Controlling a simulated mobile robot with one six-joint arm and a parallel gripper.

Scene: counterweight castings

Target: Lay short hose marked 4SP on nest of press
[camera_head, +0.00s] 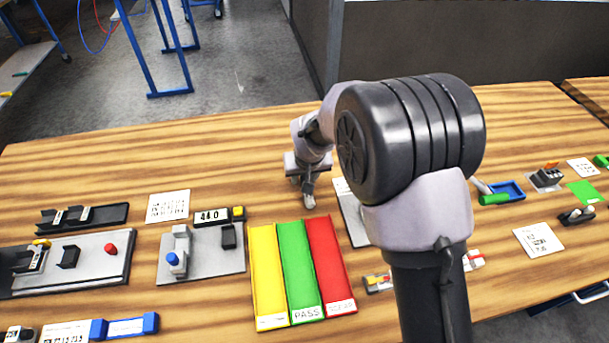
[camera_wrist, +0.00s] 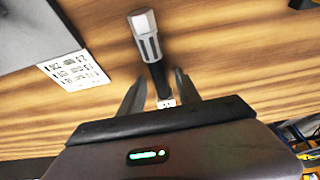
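My gripper (camera_head: 308,197) is over the middle of the wooden table, behind the coloured trays. In the wrist view its two fingers (camera_wrist: 160,90) stand apart, with a short black hose (camera_wrist: 158,76) between them and a gap showing on each side. The hose has a grey metal end fitting and a small white tag whose marking I cannot read. A small grey end shows below the gripper in the head view (camera_head: 308,202). Which unit is the press is unclear; a grey-bedded fixture (camera_head: 92,270) at left carries a black block (camera_head: 68,257) and a red button.
Yellow (camera_head: 268,280), green (camera_head: 299,275) and red (camera_head: 328,265) trays lie in front of my gripper. A grey fixture (camera_head: 210,265) with a blue knob and a display stands left of them. A black rack (camera_head: 105,215) holds small parts. Printed cards lie about. My arm hides table at right.

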